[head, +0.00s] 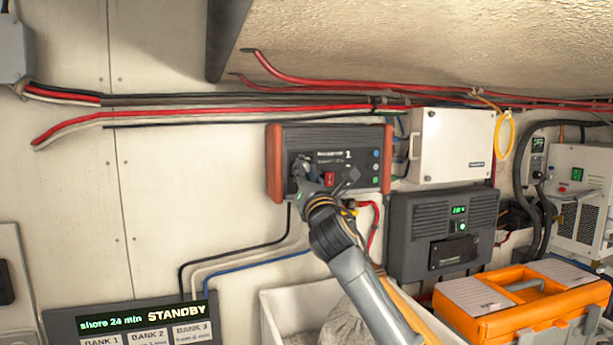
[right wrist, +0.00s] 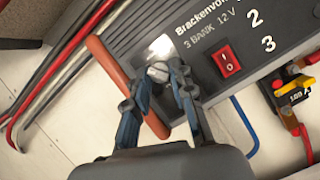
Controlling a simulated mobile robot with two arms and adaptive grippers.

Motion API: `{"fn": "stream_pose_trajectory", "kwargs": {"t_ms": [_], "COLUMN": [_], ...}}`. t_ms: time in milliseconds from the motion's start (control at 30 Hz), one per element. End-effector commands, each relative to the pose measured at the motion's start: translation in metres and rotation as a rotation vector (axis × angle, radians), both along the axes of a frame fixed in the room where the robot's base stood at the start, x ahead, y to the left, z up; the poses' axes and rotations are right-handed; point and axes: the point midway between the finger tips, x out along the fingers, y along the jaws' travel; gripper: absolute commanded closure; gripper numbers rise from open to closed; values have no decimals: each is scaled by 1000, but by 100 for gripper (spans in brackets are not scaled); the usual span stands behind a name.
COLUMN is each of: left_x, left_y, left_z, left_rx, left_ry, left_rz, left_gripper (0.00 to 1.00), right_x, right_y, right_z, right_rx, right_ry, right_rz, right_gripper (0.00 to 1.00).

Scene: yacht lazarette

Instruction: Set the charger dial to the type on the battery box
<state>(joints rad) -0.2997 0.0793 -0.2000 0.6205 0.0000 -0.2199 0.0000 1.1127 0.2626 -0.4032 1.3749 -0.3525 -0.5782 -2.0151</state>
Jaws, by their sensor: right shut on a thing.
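The charger (head: 361,140) is a dark grey box with orange-red ends on the wall. The right wrist view shows its face tilted, with "3 BANK 12 V", a red rocker switch (right wrist: 226,61) and the numbers 2 and 3. The dial (right wrist: 158,72) is a small grey knob at the left of the face. My right gripper (right wrist: 158,82) is shut on the dial, a finger on each side; in the head view the gripper (head: 322,182) covers the dial. The dial's setting cannot be read. No battery box label is legible. My left gripper is not in view.
A status panel (head: 135,312) reads "shore 24 min STANDBY". A white box (head: 452,145) and a dark grey unit (head: 442,222) are right of the charger. An orange toolbox (head: 517,298) and a white bin (head: 277,310) stand below. Cables (head: 210,110) run along the wall.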

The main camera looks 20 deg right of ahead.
Motion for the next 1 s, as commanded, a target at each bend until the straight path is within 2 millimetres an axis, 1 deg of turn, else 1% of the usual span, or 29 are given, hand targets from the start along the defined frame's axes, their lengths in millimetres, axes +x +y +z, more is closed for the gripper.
{"fn": "stream_pose_trajectory", "kwargs": {"t_ms": [33,133,400,667,1000], "left_x": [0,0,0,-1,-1], "left_y": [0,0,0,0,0], "left_z": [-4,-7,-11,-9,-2], "left_rx": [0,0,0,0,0], "left_ry": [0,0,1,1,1], "left_rz": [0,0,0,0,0], "left_gripper": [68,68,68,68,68], "right_x": [0,0,0,0,0], "right_y": [2,3,5,6,8], "right_z": [-2,-1,1,3,6], "right_rx": [38,128,384,631,955], "right_ry": [1,5,15,24,36], "right_rz": [2,2,2,0,0], "right_gripper": [100,100,100,100,100]}}
